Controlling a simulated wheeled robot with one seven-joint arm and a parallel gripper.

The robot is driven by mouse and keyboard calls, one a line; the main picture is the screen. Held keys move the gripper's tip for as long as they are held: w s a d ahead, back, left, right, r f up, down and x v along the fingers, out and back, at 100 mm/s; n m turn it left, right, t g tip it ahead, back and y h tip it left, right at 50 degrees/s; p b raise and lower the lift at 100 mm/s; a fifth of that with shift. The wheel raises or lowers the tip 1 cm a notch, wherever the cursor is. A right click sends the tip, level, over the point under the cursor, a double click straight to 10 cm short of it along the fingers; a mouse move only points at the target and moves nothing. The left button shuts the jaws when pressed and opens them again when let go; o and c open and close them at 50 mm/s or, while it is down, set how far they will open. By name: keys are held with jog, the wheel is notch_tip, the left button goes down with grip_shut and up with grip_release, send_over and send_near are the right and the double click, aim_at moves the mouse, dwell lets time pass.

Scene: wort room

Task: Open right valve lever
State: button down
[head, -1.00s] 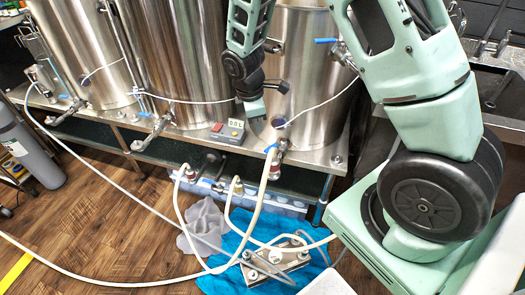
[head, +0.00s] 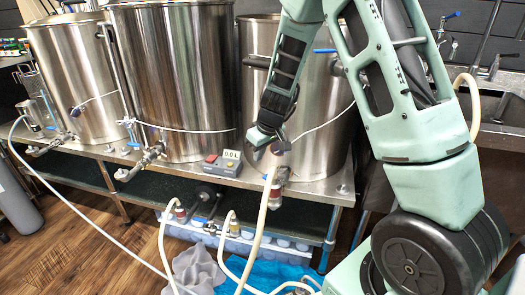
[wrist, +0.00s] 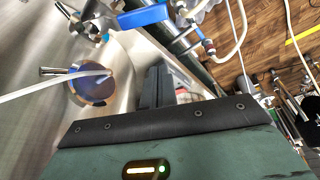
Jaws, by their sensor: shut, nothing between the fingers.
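The right kettle (head: 315,110) is a tall steel vessel with a valve and red hose fitting (head: 277,186) low on its front. In the wrist view a blue valve lever (wrist: 145,16) lies just beyond my gripper (wrist: 155,82), near the top edge. My gripper (head: 257,152) is shut and empty, in front of the kettle's lower wall and close to the valve. Another blue handle (head: 324,50) sits higher on the same kettle.
Two more kettles (head: 168,90) stand to the left on the steel bench (head: 190,166). A small display box (head: 222,163) sits left of my gripper. A pale hose (head: 262,225) rises to the valve. A round dial (wrist: 91,86) and thin white cable are beside my gripper.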

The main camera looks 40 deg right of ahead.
aim_at(269, 175)
jog(key=shift+s+d+f+b, duration=0.1)
jog(key=shift+s+f+b, duration=0.5)
jog(key=shift+f, duration=0.4)
jog(key=shift+s+d+f+b, duration=0.1)
jog(key=shift+s+f+b, duration=0.3)
jog(key=shift+s+f, duration=0.45)
jog(key=shift+s+f+n+b, duration=0.2)
jog(key=shift+n+b, duration=0.3)
jog(key=shift+b, duration=0.4)
jog(key=s+n+y+b, duration=0.1)
jog(key=n+b, duration=0.1)
jog(key=b, duration=0.2)
jog(key=shift+s+d+f, duration=0.15)
jog(key=shift+s+f, duration=0.05)
jog(key=shift+s+d+r+n+g+y+b, duration=0.1)
jog(key=shift+s+n+g+y+b, duration=0.1)
jog(key=shift+s+n+b, duration=0.4)
jog(key=shift+s+d+r+n+g+y+b, duration=0.1)
jog(key=shift+s+n+g+y+b, duration=0.1)
jog(key=shift+n+b, duration=0.65)
jog(key=shift+r, duration=0.1)
